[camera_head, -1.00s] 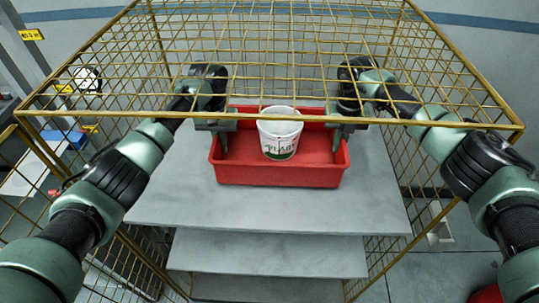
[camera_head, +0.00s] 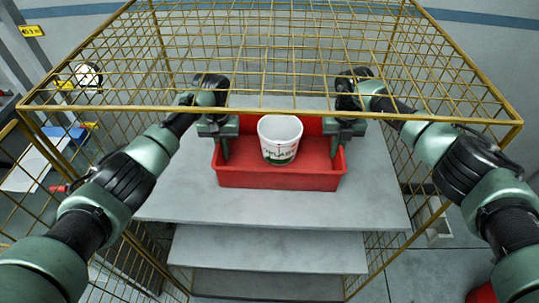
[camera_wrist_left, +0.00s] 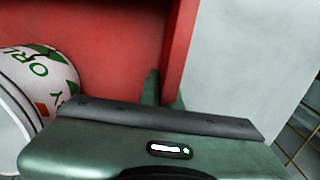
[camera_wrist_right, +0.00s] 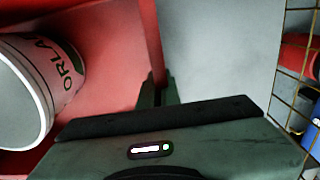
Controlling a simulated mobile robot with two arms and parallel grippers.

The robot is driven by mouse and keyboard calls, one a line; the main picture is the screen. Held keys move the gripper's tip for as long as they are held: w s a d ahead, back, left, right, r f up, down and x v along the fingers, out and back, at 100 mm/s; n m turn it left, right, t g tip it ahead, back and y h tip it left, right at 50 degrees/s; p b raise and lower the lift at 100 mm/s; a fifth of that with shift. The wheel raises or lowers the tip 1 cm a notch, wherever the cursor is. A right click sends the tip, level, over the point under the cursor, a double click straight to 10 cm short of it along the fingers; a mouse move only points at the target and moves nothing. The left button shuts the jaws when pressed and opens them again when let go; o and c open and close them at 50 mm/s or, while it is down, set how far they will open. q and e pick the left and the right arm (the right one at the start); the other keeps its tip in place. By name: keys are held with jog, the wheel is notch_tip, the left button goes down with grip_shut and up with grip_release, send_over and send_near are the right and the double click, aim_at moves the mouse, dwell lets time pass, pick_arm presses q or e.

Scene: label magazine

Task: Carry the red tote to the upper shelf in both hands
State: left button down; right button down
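The red tote (camera_head: 280,179) is inside the cage at the top grey shelf, level, set back from its front edge. I cannot tell for sure whether its base touches the shelf. A white tub with green print (camera_head: 280,140) stands upright in it, and it also shows in both wrist views. My left gripper (camera_head: 224,146) is shut on the tote's left wall, its fingers either side of the rim (camera_wrist_left: 180,50). My right gripper (camera_head: 334,146) is shut on the right wall, fingers either side of the rim (camera_wrist_right: 156,50). The fingertips are partly hidden.
The upper shelf (camera_head: 270,207) has bare room in front of the tote and at both sides. Lower shelves (camera_head: 265,248) lie beneath. A yellow wire cage (camera_head: 300,60) covers the top and sides, with my arms reaching in under its front bar (camera_head: 270,118).

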pick_arm(q)
jog(key=c, duration=1.6)
grip_release()
jog(key=shift+c, duration=0.2)
pick_arm(e)
jog(key=c, duration=1.6)
grip_release()
jog(key=shift+f, duration=0.1)
jog(key=shift+c, duration=0.2)
